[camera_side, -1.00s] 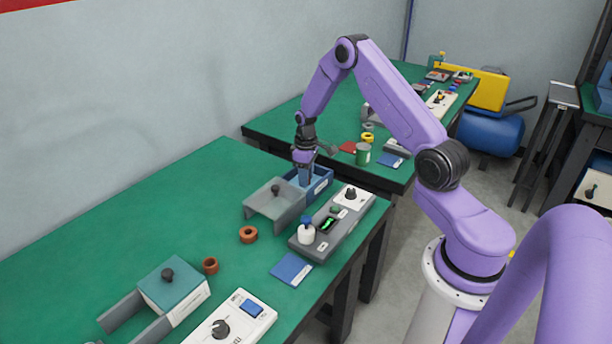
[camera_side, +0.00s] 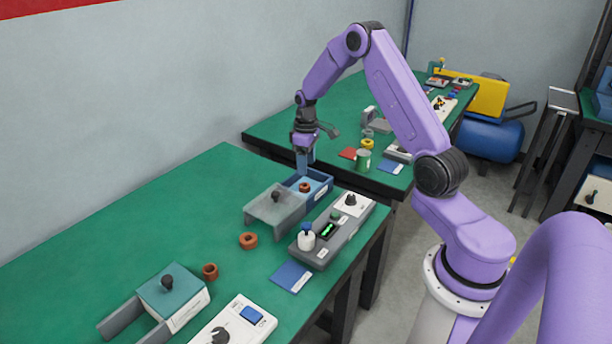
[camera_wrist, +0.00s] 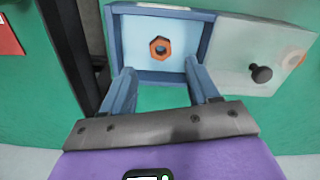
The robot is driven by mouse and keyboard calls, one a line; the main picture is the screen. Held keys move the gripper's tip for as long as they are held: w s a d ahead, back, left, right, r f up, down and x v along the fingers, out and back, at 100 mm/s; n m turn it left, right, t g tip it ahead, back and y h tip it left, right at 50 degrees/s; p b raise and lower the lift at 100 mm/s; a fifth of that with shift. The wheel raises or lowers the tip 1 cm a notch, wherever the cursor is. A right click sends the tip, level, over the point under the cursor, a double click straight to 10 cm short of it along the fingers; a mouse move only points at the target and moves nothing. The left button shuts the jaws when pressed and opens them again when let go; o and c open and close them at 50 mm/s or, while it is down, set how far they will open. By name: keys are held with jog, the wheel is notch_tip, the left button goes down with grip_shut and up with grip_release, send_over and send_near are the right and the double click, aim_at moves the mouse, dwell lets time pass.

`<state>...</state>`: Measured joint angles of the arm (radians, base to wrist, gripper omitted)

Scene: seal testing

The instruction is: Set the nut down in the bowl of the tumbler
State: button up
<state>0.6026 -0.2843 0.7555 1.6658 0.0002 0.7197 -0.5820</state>
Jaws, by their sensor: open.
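An orange-brown nut (camera_wrist: 160,47) lies flat inside an open blue box (camera_wrist: 117,45), which I take to be the tumbler's bowl. In the side view the nut (camera_side: 305,187) also shows on the floor of the blue box (camera_side: 324,187), clear of its walls. My gripper (camera_side: 303,166) is above the box, pointing down and apart from the nut. In the wrist view my gripper (camera_wrist: 160,68) is open, its two blue fingers spread with nothing between them. A see-through grey cover (camera_side: 270,209) with a black knob sits beside the box's open part.
Two more orange-brown rings (camera_side: 248,240) (camera_side: 210,271) lie on the green table. A grey control panel (camera_side: 333,232) with knobs stands in front of the box, with a blue card (camera_side: 291,277) near it. A teal-lidded box (camera_side: 173,291) is at the front left. The table's left side is clear.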

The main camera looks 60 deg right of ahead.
jog(key=s+a+r+n, duration=0.1)
jog(key=s+a+r, duration=0.25)
jog(key=a, duration=0.35)
jog(key=s+a+r+n, duration=0.2)
jog(key=s+a+r, duration=0.1)
jog(key=a+r, duration=0.3)
jog(key=s+a+r+n, duration=0.1)
jog(key=s+a+r, duration=0.2)
jog(key=a, duration=0.5)
jog(key=s+a+n, duration=0.2)
jog(key=s, duration=1)
jog(key=s+a+r+n, duration=0.1)
jog(key=s+a+n, duration=0.2)
jog(key=s, duration=0.9)
jog(key=shift+s+r+n, duration=0.3)
jog(key=shift+s, duration=0.1)
